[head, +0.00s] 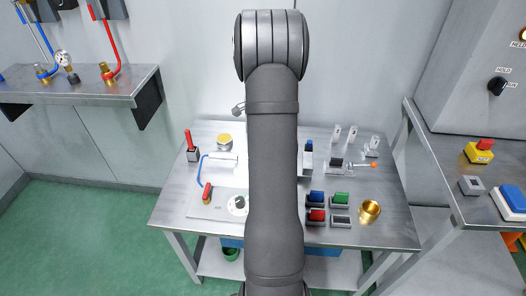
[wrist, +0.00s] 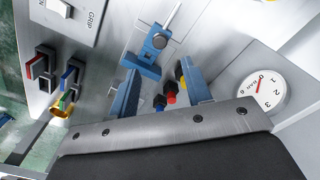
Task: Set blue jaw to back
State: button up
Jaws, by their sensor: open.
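In the wrist view, a blue block (wrist: 151,48) with a round bolt head sits on a thin metal rod at the upper middle; it looks like the blue jaw. My gripper (wrist: 160,69) shows there as two blue fingers rising from a metal plate. The fingers are apart, with nothing held between them. The blue block lies beyond the fingertips, nearer the left one; I cannot tell whether they touch. In the head view my arm hides the gripper and the middle of the bench. A small dark-blue piece (head: 308,146) shows just right of the arm; I cannot tell if it is the jaw.
Red, blue and yellow knobs (wrist: 170,90) show between my fingers. In the head view, the metal bench (head: 180,210) carries coloured blocks (head: 317,197), a brass cup (head: 369,211) and a lever (head: 365,165). A side table (head: 465,210) stands right.

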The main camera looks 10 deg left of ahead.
notch_tip(320, 180, down, 10)
jog(key=shift+r, duration=0.2)
jog(key=shift+c, duration=0.5)
